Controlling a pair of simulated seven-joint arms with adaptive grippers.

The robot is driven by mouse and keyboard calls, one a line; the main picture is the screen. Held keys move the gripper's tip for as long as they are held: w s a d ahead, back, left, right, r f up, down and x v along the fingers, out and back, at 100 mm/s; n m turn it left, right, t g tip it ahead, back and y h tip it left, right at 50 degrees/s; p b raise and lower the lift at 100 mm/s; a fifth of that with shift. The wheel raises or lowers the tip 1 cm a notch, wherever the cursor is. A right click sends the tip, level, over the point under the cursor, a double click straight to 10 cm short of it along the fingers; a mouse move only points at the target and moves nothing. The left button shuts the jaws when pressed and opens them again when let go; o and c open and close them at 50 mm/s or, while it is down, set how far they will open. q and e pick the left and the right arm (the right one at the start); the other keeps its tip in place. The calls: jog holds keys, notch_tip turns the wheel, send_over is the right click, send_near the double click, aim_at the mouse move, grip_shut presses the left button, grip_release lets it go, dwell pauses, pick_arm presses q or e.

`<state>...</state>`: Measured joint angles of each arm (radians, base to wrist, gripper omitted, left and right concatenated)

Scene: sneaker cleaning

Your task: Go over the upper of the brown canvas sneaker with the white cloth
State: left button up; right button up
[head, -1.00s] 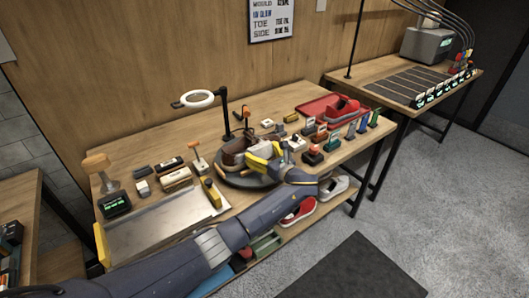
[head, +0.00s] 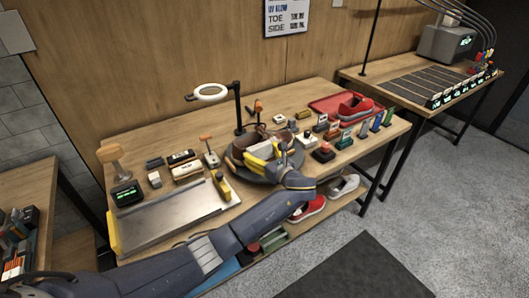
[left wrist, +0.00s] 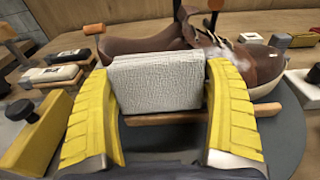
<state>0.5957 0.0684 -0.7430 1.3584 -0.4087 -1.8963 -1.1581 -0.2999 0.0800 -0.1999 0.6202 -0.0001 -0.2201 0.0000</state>
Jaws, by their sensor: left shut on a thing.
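The brown sneaker (left wrist: 150,44) sits on a dark round turntable (left wrist: 285,145) on the workbench; in the head view it shows partly behind my gripper. My left gripper (head: 266,158) reaches over the turntable from the front. In the left wrist view its yellow fingers (left wrist: 160,90) are shut on the folded white cloth (left wrist: 157,82), which stands upright between them. The cloth is in front of the sneaker's side and hides part of it; I cannot tell whether they touch. A wooden strip (left wrist: 180,119) shows below the cloth. My right gripper is not in view.
Brushes and blocks lie to the left near a metal tray (head: 170,218). Several small bottles stand on the right, before a red tray (head: 330,104) with a red shoe (head: 355,106). More shoes sit on the lower shelf.

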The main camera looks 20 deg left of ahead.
pick_arm(q)
jog(key=shift+s+a, duration=0.9)
jog(key=shift+a, duration=0.1)
jog(key=shift+w, duration=0.1)
jog(key=shift+w+d+f, duration=0.1)
jog(key=shift+w+d, duration=1.15)
jog(key=shift+w, duration=0.25)
jog(key=shift+w+d, duration=1.2)
jog(key=shift+w, duration=0.25)
jog(key=shift+w+d+f, duration=0.1)
jog(key=shift+w+d, duration=1.15)
jog(key=shift+w, duration=0.25)
jog(key=shift+s+a, duration=2.3)
jog(key=shift+a, duration=0.1)
jog(key=shift+s+a, duration=0.2)
jog(key=shift+c, duration=0.5)
jog(key=shift+s+a+r, duration=0.1)
jog(key=shift+s+a, duration=0.6)
jog(key=shift+s, duration=0.25)
jog(key=shift+s+a, duration=0.65)
jog(key=shift+s, duration=0.25)
